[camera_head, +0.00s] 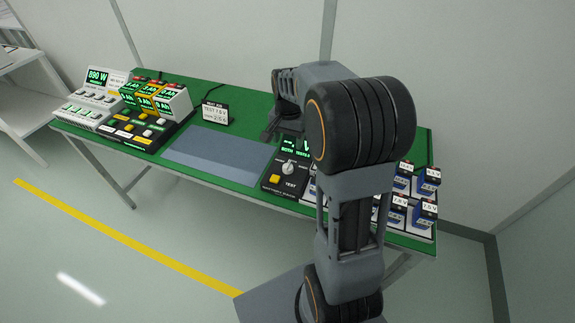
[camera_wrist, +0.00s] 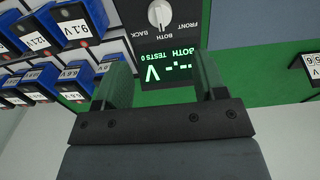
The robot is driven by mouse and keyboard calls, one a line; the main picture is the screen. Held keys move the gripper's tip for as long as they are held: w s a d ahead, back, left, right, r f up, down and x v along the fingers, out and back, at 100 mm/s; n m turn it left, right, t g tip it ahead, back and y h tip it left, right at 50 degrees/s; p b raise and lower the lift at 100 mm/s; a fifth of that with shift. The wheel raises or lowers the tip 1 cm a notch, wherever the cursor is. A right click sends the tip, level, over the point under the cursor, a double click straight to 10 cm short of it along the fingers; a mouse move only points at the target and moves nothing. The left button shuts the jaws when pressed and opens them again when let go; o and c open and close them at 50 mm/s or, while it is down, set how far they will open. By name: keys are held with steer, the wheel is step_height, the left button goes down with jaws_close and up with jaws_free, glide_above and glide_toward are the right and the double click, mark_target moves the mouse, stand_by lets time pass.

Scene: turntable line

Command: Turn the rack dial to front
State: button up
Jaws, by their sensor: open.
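The rack dial is a pale round knob (camera_head: 288,168) on a dark panel at the bench's front edge. It also shows at the top of the wrist view (camera_wrist: 160,14), with BACK, BOTH and FRONT printed around it. The panel's green display (camera_wrist: 165,72) reads BOTH, TESTS 0 and -.- V. My gripper (camera_head: 270,132) is open and empty, above the bench just behind the panel. In the wrist view its two fingers (camera_wrist: 162,78) stand apart on either side of the display, clear of the dial. The exact direction of the knob's pointer is hard to tell.
Blue battery packs with voltage labels (camera_wrist: 82,27) fill racks beside the panel. A yellow TEST button (camera_head: 274,178) sits near the dial. A grey mat (camera_head: 215,155) lies bare left of it. A small sign (camera_head: 215,113) and chargers (camera_head: 95,100) stand farther left.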

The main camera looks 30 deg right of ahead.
mark_target(288, 164)
step_height(288, 164, down, 11)
steer(key=shift+f, duration=0.2)
stand_by(0.3)
steer(key=shift+c, duration=0.4)
steer(key=c, duration=0.8)
steer(key=shift+c, duration=0.2)
steer(key=shift+n, duration=0.3)
steer(key=n, duration=0.4)
steer(key=shift+s+b, duration=0.1)
steer(key=shift+b, duration=0.2)
steer(key=shift+n, duration=2.7)
